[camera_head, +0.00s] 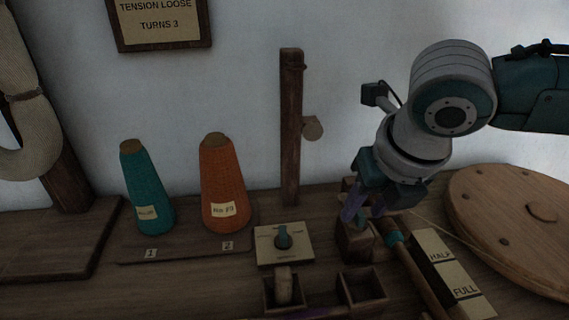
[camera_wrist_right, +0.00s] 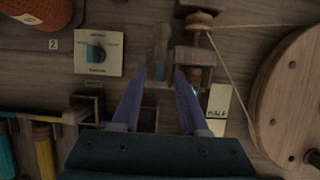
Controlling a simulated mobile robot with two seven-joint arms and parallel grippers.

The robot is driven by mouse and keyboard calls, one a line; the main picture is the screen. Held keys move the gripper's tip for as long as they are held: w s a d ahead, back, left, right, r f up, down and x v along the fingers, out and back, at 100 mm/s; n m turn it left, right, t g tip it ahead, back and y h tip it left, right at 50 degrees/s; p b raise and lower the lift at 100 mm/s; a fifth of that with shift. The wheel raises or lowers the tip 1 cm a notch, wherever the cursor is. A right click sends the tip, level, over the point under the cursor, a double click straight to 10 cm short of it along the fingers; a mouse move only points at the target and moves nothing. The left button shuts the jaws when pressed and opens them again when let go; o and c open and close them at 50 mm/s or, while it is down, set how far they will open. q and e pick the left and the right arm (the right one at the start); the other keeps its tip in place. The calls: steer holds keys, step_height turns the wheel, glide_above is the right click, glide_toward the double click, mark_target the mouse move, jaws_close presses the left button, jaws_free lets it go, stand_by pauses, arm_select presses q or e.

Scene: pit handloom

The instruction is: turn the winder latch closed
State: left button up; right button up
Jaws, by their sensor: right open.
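My right gripper (camera_head: 364,212) reaches down from the upper right over the winder's wooden block (camera_head: 355,242). Its two purple fingers are apart. A spindle with a teal ring (camera_head: 393,239) lies right beside the gripper. My left gripper is not clearly in view.
A large wooden wheel (camera_head: 520,215) stands right, with a cord to a spool (camera_wrist_right: 200,22). Teal (camera_head: 146,190) and orange cones (camera_head: 223,180) stand farther left. A HALF/FULL strip (camera_head: 440,256) lies right.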

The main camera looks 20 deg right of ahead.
steer(key=shift+w+f, duration=0.15)
steer(key=shift+f, duration=0.25)
jaws_close()
stand_by(0.4)
